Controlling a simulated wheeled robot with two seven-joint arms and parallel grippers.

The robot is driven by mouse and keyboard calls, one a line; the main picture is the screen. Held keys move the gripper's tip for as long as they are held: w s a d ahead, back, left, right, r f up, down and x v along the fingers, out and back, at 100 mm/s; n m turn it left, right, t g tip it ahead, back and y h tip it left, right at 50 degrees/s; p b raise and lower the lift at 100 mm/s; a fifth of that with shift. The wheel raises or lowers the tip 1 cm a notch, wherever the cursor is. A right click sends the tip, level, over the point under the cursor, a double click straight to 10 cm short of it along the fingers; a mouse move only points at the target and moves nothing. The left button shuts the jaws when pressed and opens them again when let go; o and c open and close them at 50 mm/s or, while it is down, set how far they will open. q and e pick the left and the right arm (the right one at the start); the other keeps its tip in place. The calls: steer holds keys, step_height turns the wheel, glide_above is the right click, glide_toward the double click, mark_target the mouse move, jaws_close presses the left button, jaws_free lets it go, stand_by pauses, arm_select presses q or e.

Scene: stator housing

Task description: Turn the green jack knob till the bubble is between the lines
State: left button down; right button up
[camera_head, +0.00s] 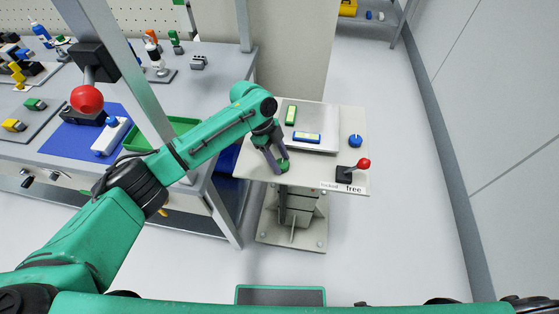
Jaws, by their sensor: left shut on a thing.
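My left gripper (274,161) reaches down over the front left of a small stand (257,147). It is shut on the green jack knob (284,167), which is partly hidden by the fingers. A metal plate (315,115) lies on the stand. It carries a level with a yellow-green vial (291,115) at its left and a blue level with a yellow vial (307,138) near its front edge. The bubbles and lines are too small to read. My right gripper is not in view.
A blue knob (355,141) sits at the stand's right. A red-tipped lever (363,163) stands by a label reading "free". A workbench (222,67) with a green tray (185,127) and several tools is at left. The floor at right is clear.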

arm_select(q)
steer(key=shift+w+r, duration=0.1)
stand_by(0.3)
steer(key=shift+c, duration=1.4)
jaws_free()
